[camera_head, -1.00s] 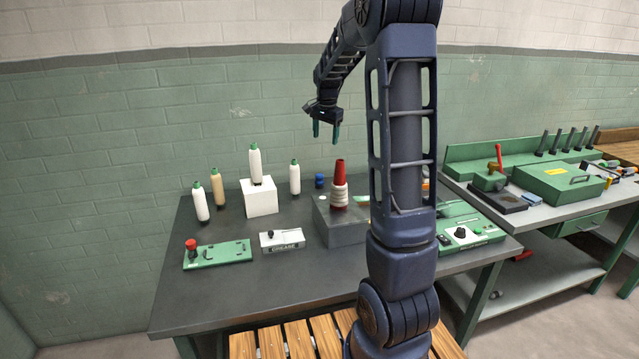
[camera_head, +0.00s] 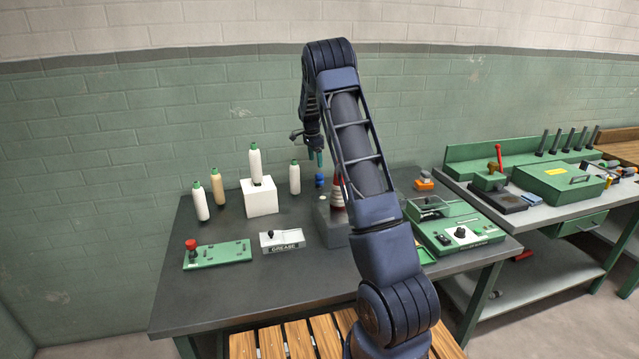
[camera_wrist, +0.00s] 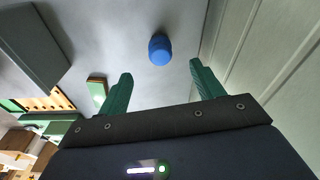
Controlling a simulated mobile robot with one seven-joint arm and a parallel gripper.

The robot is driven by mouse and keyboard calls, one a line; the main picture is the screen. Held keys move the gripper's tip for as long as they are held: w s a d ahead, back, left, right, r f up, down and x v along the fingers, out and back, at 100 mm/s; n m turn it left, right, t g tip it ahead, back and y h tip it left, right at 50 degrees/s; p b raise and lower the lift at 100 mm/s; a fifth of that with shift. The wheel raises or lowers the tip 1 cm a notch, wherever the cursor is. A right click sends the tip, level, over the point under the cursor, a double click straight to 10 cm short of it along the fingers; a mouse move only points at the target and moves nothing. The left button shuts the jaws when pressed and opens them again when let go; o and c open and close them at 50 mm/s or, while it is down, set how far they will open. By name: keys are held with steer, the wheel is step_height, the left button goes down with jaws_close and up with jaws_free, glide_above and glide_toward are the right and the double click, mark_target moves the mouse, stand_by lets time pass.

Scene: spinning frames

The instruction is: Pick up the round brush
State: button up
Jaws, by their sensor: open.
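I cannot clearly make out which thing is the round brush. A small blue cylinder (camera_head: 319,180) stands at the back of the dark table, near the wall. It also shows in the wrist view (camera_wrist: 159,48), ahead of and between the fingertips, apart from them. My gripper (camera_head: 315,158) is above the back of the table, close over the blue cylinder in the head view. In the wrist view my gripper (camera_wrist: 160,79) has its two green fingers wide apart with nothing between them. My arm partly hides the red-and-white cone (camera_head: 337,197) on the grey block.
The grey block (camera_head: 331,226) stands beside the blue cylinder; it shows left in the wrist view (camera_wrist: 32,42). White bottles, one on a white cube (camera_head: 260,199), stand to the left. A small orange thing (camera_head: 424,183) and a green device (camera_head: 462,234) lie right. The wall is close behind.

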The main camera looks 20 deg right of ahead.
mark_target(319, 175)
steer(key=f, duration=0.5)
steer(key=shift+d, duration=0.35)
steer(key=shift+w+d+f, duration=0.1)
steer(key=shift+d+f, duration=0.1)
steer(key=shift+f, duration=0.65)
steer(key=shift+d+f, duration=0.25)
steer(key=shift+f, duration=0.65)
steer(key=shift+w+d+f, duration=0.1)
steer(key=shift+d+f, duration=0.1)
steer(key=shift+f, duration=0.65)
steer(key=c, duration=1.1)
